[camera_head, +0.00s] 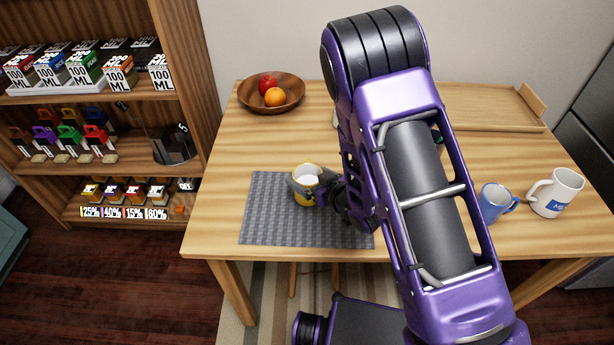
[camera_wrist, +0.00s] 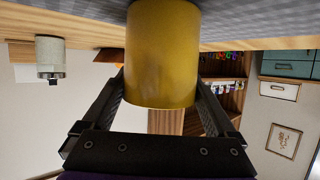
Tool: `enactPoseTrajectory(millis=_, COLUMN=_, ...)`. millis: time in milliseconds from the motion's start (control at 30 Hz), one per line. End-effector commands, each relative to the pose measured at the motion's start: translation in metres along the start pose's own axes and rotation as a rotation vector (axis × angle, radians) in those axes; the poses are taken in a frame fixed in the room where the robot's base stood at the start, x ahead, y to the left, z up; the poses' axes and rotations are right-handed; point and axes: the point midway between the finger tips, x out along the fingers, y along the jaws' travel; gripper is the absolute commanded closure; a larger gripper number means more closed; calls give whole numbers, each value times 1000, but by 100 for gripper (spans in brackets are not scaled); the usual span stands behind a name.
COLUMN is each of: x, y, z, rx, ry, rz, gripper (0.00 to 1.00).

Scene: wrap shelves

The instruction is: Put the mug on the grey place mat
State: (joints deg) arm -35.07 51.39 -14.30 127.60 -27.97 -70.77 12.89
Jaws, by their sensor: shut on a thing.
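My gripper (camera_head: 316,187) is shut on the mug's sides, coming from the right. In the wrist view, the mug (camera_wrist: 162,55) fills the space between the two fingers (camera_wrist: 160,95), with the mat's dark surface (camera_wrist: 75,10) along the top of this inverted picture. I cannot tell whether the mug's base touches the mat. My arm hides part of the table to the right of the mat.
A blue mug (camera_head: 494,204) and a white mug (camera_head: 557,194) stand at the table's right. A wooden bowl (camera_head: 287,103) with fruit is at the back left, and a wooden tray (camera_head: 480,110) at the back right. A stocked shelf (camera_head: 165,90) stands left of the table.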

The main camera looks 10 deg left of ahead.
Motion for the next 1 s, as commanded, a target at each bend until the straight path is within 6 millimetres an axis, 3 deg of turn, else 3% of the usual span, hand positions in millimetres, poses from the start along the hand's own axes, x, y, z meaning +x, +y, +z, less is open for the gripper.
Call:
enactPoseTrajectory(millis=67, x=2, y=0, z=3, rx=0, ry=3, rz=0, gripper=96)
enactPoseTrajectory(millis=100, x=1, y=0, z=2, rx=0, ry=0, rz=0, gripper=1)
enactPoseTrajectory(millis=500, x=-5, y=0, z=-2, rx=1, ry=-2, rz=1, gripper=0)
enactPoseTrajectory(millis=1000, x=-104, y=1, z=-1, rx=2, ry=-1, rz=3, gripper=0)
